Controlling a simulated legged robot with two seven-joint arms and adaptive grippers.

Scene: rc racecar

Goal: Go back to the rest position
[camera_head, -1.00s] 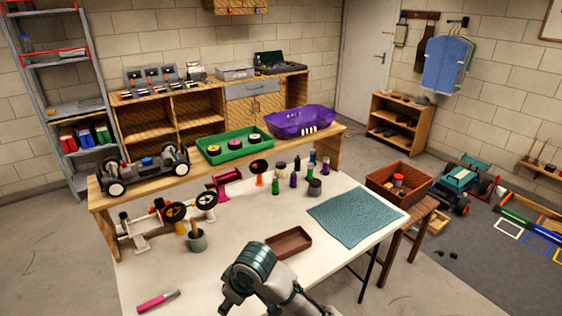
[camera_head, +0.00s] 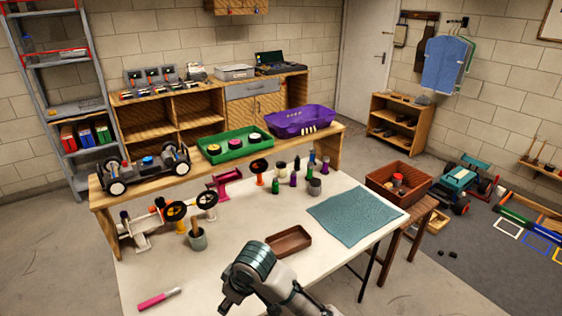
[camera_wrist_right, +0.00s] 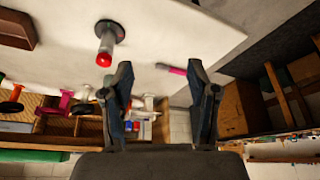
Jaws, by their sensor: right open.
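My right gripper (camera_wrist_right: 162,78) shows in the right wrist view with its two dark fingers spread wide apart. Nothing is held between them. In the head view a part of my arm (camera_head: 252,272) stands over the front of the white table (camera_head: 222,272); no fingers can be made out there. My left gripper is in neither view.
A grey pot (camera_head: 198,241) with an upright handle, a pink-handled tool (camera_head: 158,299), a brown tray (camera_head: 288,241) and a teal mat (camera_head: 354,216) lie on the table. A raised shelf (camera_head: 222,174) bears a car chassis (camera_head: 143,168), green tray (camera_head: 214,155) and purple basket (camera_head: 300,122).

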